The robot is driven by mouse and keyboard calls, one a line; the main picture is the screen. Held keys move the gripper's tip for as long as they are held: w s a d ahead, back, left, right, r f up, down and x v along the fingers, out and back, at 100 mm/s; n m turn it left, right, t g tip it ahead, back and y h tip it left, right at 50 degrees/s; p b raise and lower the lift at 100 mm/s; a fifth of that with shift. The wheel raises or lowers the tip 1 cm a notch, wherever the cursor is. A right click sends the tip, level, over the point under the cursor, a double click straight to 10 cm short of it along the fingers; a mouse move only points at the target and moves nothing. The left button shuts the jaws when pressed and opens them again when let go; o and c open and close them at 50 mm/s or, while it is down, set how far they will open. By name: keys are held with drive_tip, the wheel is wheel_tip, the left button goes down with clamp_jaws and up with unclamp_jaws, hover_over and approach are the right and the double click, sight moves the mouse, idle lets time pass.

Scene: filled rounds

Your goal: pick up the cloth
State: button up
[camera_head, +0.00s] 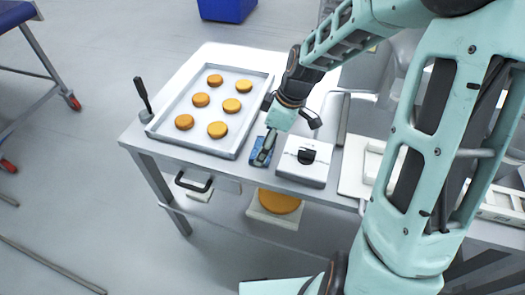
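The cloth (256,158) appears as a small blue patch on the table, between the baking tray and a white box. My gripper (266,150) reaches down from the upper right and its grey finger end is directly over the cloth, covering part of it. Whether it touches the cloth or hangs just above it cannot be told. The finger gap is too small and too hidden to read.
A metal tray (233,152) with several orange-brown round pieces lies left of the cloth. A white box (304,170) with a black mark stands close on its right. A black-handled tool (143,97) stands at the table's left corner. The table's front edge is near the cloth.

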drive_tip(key=shift+a+f, duration=0.2)
drive_tip(key=shift+f, duration=0.45)
drive_tip(key=c, duration=1.2)
drive_tip(key=shift+r, duration=0.15)
drive_tip(key=shift+c, duration=0.2)
